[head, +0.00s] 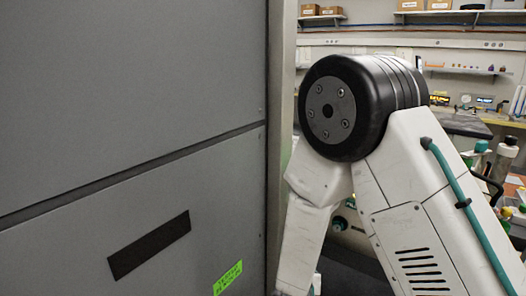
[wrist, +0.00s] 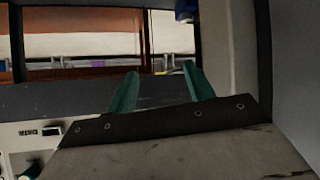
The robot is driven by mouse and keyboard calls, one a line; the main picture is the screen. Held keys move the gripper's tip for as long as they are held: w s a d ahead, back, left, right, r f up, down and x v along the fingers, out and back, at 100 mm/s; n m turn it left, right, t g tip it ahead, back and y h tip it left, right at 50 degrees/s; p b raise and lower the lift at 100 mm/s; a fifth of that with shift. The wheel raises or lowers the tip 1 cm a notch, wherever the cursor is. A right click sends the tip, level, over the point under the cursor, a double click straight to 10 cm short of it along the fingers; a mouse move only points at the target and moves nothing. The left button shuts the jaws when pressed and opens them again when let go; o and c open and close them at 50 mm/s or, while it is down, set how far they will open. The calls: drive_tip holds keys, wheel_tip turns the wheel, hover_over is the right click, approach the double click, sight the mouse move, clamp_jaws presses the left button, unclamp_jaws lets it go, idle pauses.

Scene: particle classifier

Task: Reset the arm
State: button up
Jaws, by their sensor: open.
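My gripper (wrist: 160,80) shows in the wrist view with its two teal fingers apart and nothing between them. It is open. Beyond the fingertips is a dark grey surface, with a brown and white panelled area above it. In the head view my white arm with its black joint is bent on the right, and the gripper itself is out of sight.
A large grey cabinet (head: 130,90) fills the left of the head view, close to my arm. It bears a black strip (head: 149,246) and a green label (head: 228,278). Shelves with boxes (head: 410,5) and a cluttered bench (head: 466,123) stand behind on the right.

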drive_tip(key=s+a+r+n+g+y, duration=0.3)
drive_tip(key=s+r+g+y, duration=0.3)
drive_tip(key=s+r+g, duration=0.45)
drive_tip(key=s+d+r+t+h, duration=0.1)
drive_tip(key=s+d+r+h, duration=0.1)
drive_tip(key=s+d+r, duration=1.5)
wheel_tip(320, 180, up, 2)
drive_tip(key=s, duration=0.3)
drive_tip(key=shift+r+m, duration=0.25)
drive_tip(key=shift+m, duration=0.05)
drive_tip(key=shift+t, duration=0.25)
